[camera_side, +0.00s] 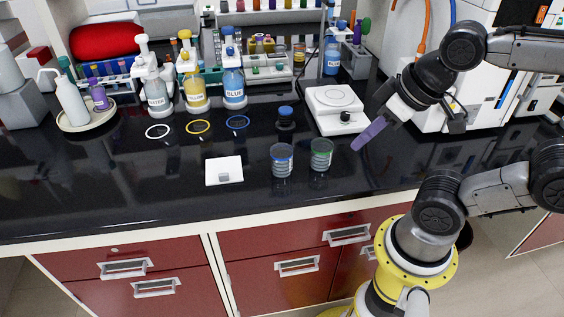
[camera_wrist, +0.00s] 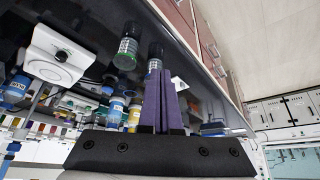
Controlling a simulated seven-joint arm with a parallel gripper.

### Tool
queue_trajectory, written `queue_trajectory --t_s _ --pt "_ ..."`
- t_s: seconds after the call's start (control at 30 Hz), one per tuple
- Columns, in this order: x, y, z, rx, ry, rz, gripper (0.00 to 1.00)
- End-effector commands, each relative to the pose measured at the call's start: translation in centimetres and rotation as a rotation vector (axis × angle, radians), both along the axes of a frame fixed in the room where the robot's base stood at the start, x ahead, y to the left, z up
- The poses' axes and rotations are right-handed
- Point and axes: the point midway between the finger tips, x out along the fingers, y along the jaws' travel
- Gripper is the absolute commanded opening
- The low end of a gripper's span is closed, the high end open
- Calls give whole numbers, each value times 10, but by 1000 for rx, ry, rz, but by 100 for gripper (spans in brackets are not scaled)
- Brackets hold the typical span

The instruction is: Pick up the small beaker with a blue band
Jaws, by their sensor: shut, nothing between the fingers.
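The small beaker with a blue band (camera_side: 282,160) stands upright on the black bench, left of a similar beaker with a green band (camera_side: 321,155). In the wrist view the green-banded beaker (camera_wrist: 127,50) is clear, and a second beaker (camera_wrist: 155,54), probably the blue-banded one, is partly hidden behind my fingers. My gripper (camera_side: 368,134) has purple fingers, which are shut and empty. It is above the bench, to the right of both beakers and apart from them. The fingers also show in the wrist view (camera_wrist: 161,82).
A white hotplate-like device (camera_side: 334,100) stands behind the beakers. A blue-capped jar (camera_side: 285,115) is left of it, and a white square plate (camera_side: 224,178) lies left of the beakers. Labelled bottles and coloured rings (camera_side: 198,127) are at back left. The front bench strip is clear.

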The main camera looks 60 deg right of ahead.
Motion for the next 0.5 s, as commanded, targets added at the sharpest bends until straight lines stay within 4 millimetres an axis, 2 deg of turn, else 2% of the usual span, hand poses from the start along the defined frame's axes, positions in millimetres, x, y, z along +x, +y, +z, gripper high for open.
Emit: queue_trajectory --t_s 0.07,0.5 --pt "0 0 0 0 0 0 2" --pt "0 0 0 0 0 0 81"
